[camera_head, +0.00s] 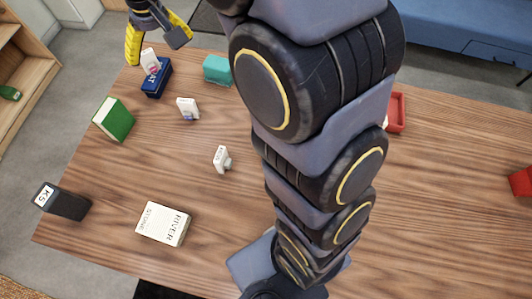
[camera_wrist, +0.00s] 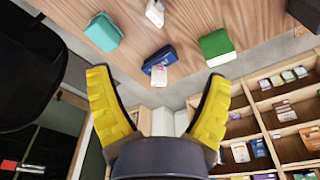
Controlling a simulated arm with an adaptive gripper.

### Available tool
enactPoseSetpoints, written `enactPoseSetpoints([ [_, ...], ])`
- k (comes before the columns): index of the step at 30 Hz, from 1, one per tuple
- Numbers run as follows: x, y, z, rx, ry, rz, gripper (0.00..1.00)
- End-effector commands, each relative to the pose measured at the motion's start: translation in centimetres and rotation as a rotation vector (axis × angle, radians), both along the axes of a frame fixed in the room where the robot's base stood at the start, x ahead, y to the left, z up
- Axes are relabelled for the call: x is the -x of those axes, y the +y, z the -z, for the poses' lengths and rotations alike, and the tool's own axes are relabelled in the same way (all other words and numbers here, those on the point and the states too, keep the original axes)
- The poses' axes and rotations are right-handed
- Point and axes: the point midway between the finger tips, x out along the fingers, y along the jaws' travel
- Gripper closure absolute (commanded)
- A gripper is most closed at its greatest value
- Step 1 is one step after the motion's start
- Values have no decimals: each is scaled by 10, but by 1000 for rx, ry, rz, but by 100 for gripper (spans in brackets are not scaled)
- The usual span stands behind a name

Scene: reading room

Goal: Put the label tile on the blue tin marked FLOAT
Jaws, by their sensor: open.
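The blue tin (camera_head: 157,83) stands near the table's far left edge, with white letters ending in "AT" on its side. The label tile (camera_head: 150,61), white with a red mark, shows at the tin's top; it appears to rest there, tilted. In the wrist view the tile (camera_wrist: 159,76) overlaps the near side of the blue tin (camera_wrist: 160,57), between my fingers in the picture. Whether it lies flat or stands is hard to tell. My gripper (camera_head: 157,43) is open, its yellow fingers apart, just beyond the tin and clear of the tile.
A teal block (camera_head: 217,70), green book (camera_head: 114,120) and small white piece (camera_head: 188,108) are around the tin. Another white piece (camera_head: 222,160), a white book (camera_head: 163,223) and a dark box (camera_head: 65,203) lie nearer. My arm partly hides a red tray (camera_head: 398,112). The table's right side is mostly clear.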

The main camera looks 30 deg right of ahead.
Motion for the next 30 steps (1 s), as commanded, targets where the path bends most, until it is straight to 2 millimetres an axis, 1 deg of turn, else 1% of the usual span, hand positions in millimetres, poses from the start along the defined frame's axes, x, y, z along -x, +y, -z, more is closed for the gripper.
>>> enactPoseSetpoints([
  [1, 28, -5, -10, 2, 22, 0, 20],
  [2, 45, -8, -14, 4, 40, -2, 20],
  [3, 66, -11, -19, 6, 61, -1, 20],
  [5, 100, -16, -24, 11, 94, 0, 20],
  [6, 123, -19, -25, 13, 120, 0, 20],
  [8, 157, -24, -27, 16, 155, 5, 20],
  [9, 179, -27, -28, 19, 173, 9, 20],
  [12, 226, -33, -27, 25, 214, 20, 20],
  [15, 262, -37, -23, 30, 251, 34, 20],
  [18, 283, -38, -19, 28, 279, 44, 20],
  [21, 293, -39, -17, 27, 292, 49, 20],
  [30, 294, -39, -16, 26, 294, 49, 20],
])
